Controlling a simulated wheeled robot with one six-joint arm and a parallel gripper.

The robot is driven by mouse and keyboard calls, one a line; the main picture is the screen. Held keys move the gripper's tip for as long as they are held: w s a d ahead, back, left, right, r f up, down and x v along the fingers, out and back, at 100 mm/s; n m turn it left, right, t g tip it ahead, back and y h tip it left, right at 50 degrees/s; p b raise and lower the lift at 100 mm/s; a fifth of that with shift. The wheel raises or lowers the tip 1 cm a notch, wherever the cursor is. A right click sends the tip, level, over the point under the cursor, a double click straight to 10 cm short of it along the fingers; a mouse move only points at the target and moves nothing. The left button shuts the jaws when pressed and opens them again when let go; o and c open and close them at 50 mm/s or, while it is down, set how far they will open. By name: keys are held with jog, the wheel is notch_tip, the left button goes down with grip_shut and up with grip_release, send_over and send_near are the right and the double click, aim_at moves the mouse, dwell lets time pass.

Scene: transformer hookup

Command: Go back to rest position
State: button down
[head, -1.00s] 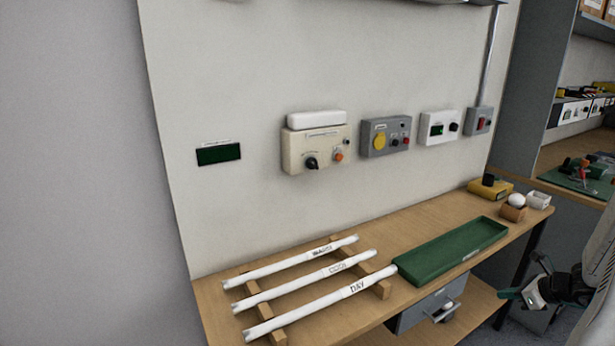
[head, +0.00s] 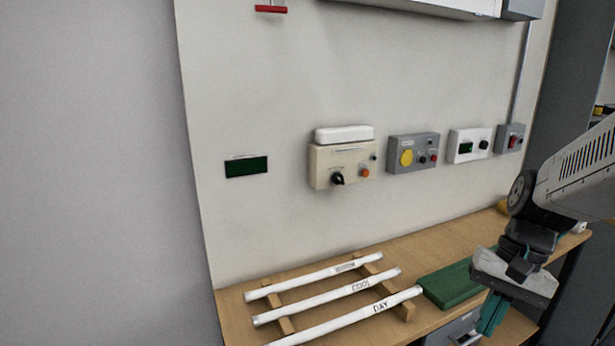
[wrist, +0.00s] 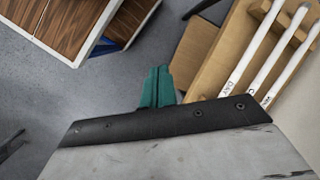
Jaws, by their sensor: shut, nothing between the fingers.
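My gripper (head: 494,312) hangs at the lower right of the head view, pointing down in front of the green tray (head: 452,285) and the bench edge. In the wrist view its teal fingers (wrist: 158,86) are together with nothing between them. My arm reaches in from the right edge of the head view and hides part of the bench's right end.
Three labelled white tubes (head: 325,299) lie across wooden rails on the bench (head: 420,259). A beige box (head: 343,165), a grey box (head: 413,153) and a white box (head: 469,145) are on the wall. Open floor (wrist: 120,75) shows below the fingers.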

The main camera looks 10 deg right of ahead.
jog(key=s+a+r+n+t+h, duration=0.2)
jog(key=s+a+r+n+h, duration=0.1)
jog(key=s+a+r+n, duration=0.3)
jog(key=a+r+n, duration=0.1)
jog(key=a, duration=0.1)
jog(key=shift+s+a+t, duration=0.3)
jog(key=shift+s, duration=0.1)
dwell(0.4)
